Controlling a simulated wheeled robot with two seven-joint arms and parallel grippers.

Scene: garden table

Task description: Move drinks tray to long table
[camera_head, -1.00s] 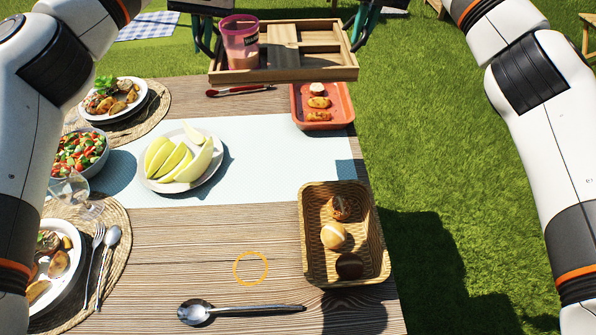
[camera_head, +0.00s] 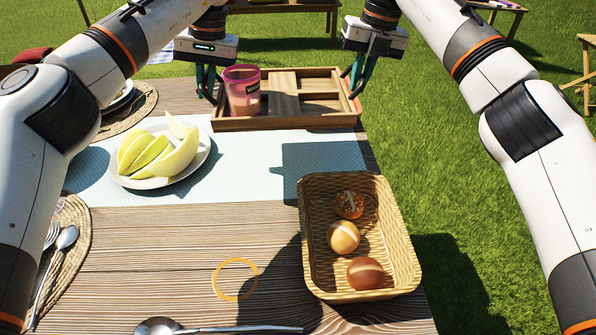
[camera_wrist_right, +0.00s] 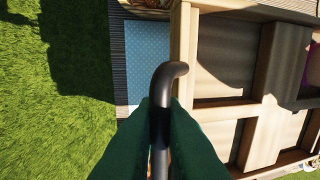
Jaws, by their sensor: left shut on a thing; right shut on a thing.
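The drinks tray (camera_head: 290,122) is a wooden tray with compartments, held level over the far part of the long table (camera_head: 150,250). A pink cup (camera_head: 241,92) stands in its left compartment. My left gripper (camera_head: 206,92) is at the tray's left end and my right gripper (camera_head: 356,85) at its right end, both shut. In the right wrist view my right gripper (camera_wrist_right: 160,120) is closed around a dark curved handle (camera_wrist_right: 170,72) beside the tray's wooden rim (camera_wrist_right: 183,50). The left handle is mostly hidden. I cannot tell the exact gap between tray and table.
A bread basket (camera_head: 311,235) sits at the table's right edge. A plate of melon slices (camera_head: 150,182) lies left on the pale blue runner (camera_head: 250,165). The red dish is almost hidden behind the tray. Grass (camera_head: 440,190) lies to the right.

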